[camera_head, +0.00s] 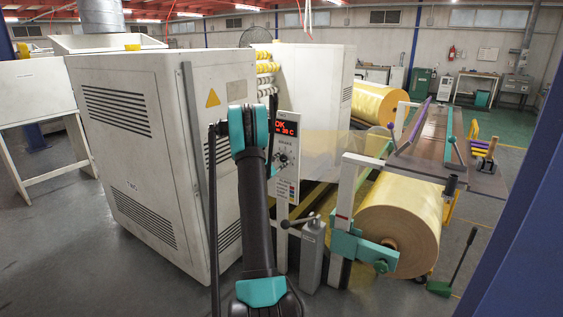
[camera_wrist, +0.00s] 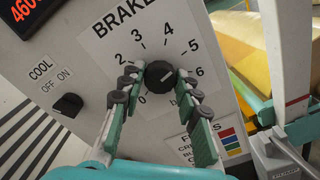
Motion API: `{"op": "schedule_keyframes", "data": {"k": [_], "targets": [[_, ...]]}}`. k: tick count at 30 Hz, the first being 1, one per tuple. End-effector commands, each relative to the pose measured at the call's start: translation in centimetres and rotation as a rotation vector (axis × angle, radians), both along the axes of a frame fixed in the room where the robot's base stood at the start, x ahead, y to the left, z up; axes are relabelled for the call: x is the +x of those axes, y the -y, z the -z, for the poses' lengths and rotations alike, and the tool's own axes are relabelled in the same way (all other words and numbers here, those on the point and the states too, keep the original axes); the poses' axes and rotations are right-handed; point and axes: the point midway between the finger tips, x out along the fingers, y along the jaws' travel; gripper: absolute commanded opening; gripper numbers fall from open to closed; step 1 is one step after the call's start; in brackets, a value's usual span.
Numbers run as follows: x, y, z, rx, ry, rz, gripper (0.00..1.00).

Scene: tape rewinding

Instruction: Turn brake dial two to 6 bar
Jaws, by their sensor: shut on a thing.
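The black brake dial (camera_wrist: 160,74) is in the middle of the wrist view, on a white panel (camera_wrist: 100,62) marked "BRAKE". Numbers around it run from 0 at lower left to 6 at right, with "bar" partly covered. My gripper (camera_wrist: 158,86) has its fingers on either side of the dial and is shut on it. A faint light mark on the dial slants to the upper right; I cannot read its exact setting. In the head view the panel (camera_head: 291,125) is seen behind my arm, with a small dial (camera_head: 283,158) on it.
A black COOL switch (camera_wrist: 68,104) sits left of the dial. A red display (camera_wrist: 20,10) is at upper left. In the head view, a white cabinet (camera_head: 140,140) stands left of my arm, and a large yellow roll (camera_head: 398,225) is at right.

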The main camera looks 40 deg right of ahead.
Motion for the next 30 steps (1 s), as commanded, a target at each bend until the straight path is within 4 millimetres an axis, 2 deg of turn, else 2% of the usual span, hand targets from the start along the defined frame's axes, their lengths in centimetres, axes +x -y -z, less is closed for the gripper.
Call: {"op": "schedule_keyframes", "data": {"k": [18,30], "targets": [[-0.1,-0.01,0.1,0.212,0.512,0.001,0.03],[-0.13,-0.01,0.12,0.286,0.689,0.002,0.03]]}}
